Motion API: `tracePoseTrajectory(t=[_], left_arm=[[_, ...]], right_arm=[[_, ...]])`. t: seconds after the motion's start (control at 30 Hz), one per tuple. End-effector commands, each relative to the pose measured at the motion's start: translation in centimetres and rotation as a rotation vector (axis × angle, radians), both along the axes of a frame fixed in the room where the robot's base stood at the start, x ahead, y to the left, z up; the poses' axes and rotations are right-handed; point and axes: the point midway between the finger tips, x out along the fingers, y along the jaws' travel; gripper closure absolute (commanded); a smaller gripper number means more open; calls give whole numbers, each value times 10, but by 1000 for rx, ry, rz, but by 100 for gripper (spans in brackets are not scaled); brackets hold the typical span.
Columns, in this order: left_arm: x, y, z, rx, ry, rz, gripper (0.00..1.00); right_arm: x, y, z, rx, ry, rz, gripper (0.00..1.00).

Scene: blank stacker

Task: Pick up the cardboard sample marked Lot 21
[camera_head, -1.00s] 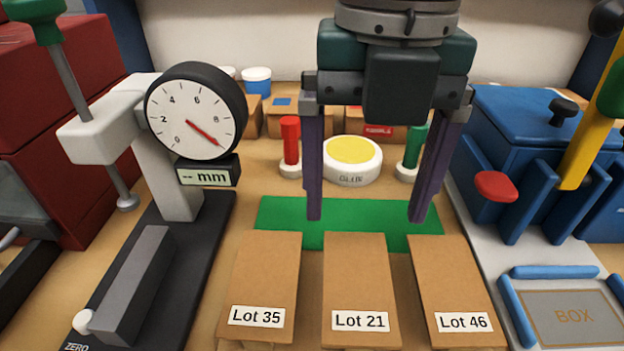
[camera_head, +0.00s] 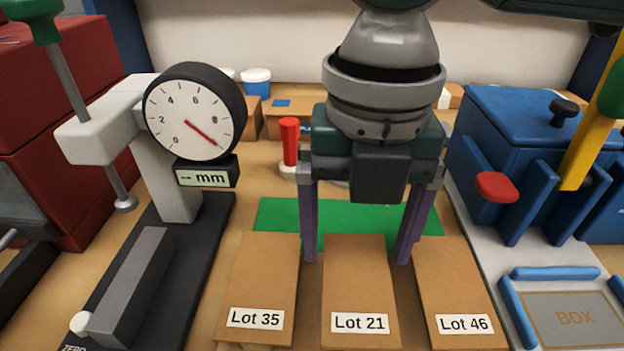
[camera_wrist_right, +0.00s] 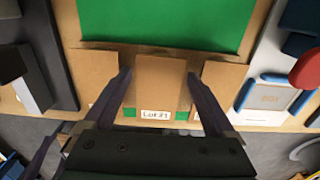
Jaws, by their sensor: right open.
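The cardboard sample marked Lot 21 (camera_head: 360,285) lies at the front of the table, between the Lot 35 sample (camera_head: 262,285) and the Lot 46 sample (camera_head: 455,285). My right gripper (camera_head: 355,260) is open and empty at the far end of Lot 21. Its two fingers stand on either side of that sample, over the gaps to its neighbours. In the right wrist view the Lot 21 sample (camera_wrist_right: 161,88) shows between the open fingers. Whether the fingers touch any card cannot be told. My left gripper is not in view.
A dial gauge stand (camera_head: 195,115) reading "-- mm" stands at left. A green mat (camera_head: 275,214) lies behind the samples. A blue machine (camera_head: 510,130) and a tray marked BOX (camera_head: 573,317) are at right. A red-handled stamp (camera_head: 289,145) stands behind the mat.

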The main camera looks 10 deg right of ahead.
Motion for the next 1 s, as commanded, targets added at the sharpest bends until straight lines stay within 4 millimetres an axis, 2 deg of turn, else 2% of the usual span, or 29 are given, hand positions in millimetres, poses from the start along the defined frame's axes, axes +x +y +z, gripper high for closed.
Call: tracePoseTrajectory(t=[0.37,0.4,1.0], left_arm=[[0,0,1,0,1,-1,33],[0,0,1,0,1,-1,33],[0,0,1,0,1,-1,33]], right_arm=[[0,0,-2,0,1,0,10],[0,0,-2,0,1,0,12],[0,0,-2,0,1,0,78]])
